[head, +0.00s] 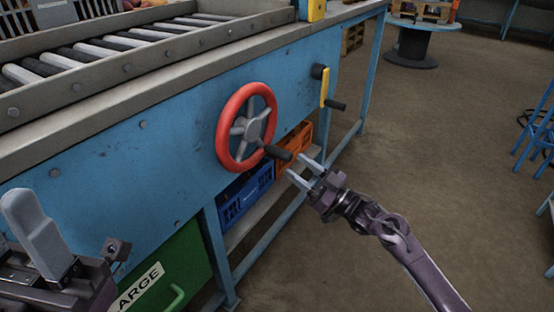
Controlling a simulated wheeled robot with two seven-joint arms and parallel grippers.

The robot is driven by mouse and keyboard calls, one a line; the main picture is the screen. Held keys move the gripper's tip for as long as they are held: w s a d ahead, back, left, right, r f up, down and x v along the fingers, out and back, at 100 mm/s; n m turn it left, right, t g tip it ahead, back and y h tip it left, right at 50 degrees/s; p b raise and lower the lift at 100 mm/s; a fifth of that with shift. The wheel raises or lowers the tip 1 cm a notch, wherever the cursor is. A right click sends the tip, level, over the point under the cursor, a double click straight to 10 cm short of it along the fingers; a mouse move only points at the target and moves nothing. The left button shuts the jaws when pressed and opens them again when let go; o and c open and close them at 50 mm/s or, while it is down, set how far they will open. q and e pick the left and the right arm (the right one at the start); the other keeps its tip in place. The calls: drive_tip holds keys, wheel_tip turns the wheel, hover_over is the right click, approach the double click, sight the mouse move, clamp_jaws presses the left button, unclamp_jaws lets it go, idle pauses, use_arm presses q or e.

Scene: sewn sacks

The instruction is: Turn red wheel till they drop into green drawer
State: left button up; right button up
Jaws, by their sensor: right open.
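The red wheel (223,133) is mounted on the blue side panel of the machine, with a grey hub and spokes and a dark handle (278,153) sticking out at its lower right. My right gripper (295,168) is open, its two pale fingers close to the end of the handle; I cannot tell whether they touch it. The green drawer (172,262), with a label ending in "ARGE" and a green pull, is at the lower left, partly hidden. My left gripper (40,235) shows partly at the lower left corner; its finger opening is unclear.
A roller conveyor (120,45) runs along the top of the machine. A yellow lever (325,87) is right of the wheel. Blue (245,195) and orange (296,142) crates sit on the lower shelf. The floor (430,140) at right is mostly clear.

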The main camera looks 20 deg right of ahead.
sight(269, 145)
drive_tip(key=b+x, duration=0.1)
drive_tip(key=x, duration=0.5)
drive_tip(key=shift+w+a, duration=0.2)
drive_tip(key=shift+w, duration=0.1)
clamp_jaws()
